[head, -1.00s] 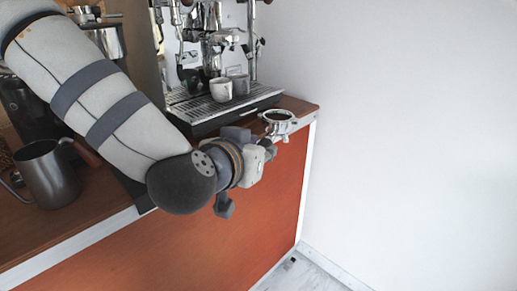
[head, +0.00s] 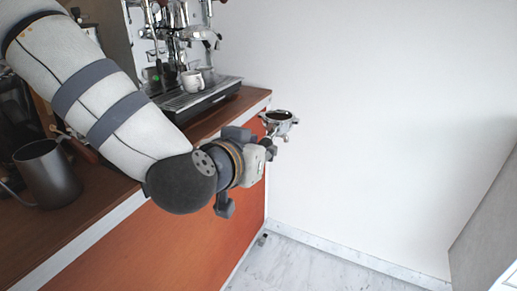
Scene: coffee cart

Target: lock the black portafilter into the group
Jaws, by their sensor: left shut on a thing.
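My left gripper (head: 268,150) is shut on the handle of the black portafilter (head: 280,119). The portafilter's metal basket faces up, with the dark handle running back into the gripper; most of the handle is hidden. It is held out past the right end of the wooden counter, apart from the machine. The espresso machine (head: 150,40) stands at the upper left, its chrome group (head: 203,34) above the drip tray. My left forearm covers part of the counter and machine. My right gripper is not in view.
Two cups, one white (head: 192,80) and one grey (head: 207,74), stand on the drip tray (head: 215,93) under the group. A dark metal pitcher (head: 48,176) stands on the counter at left. Right of the counter is open floor (head: 300,262) and a white wall.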

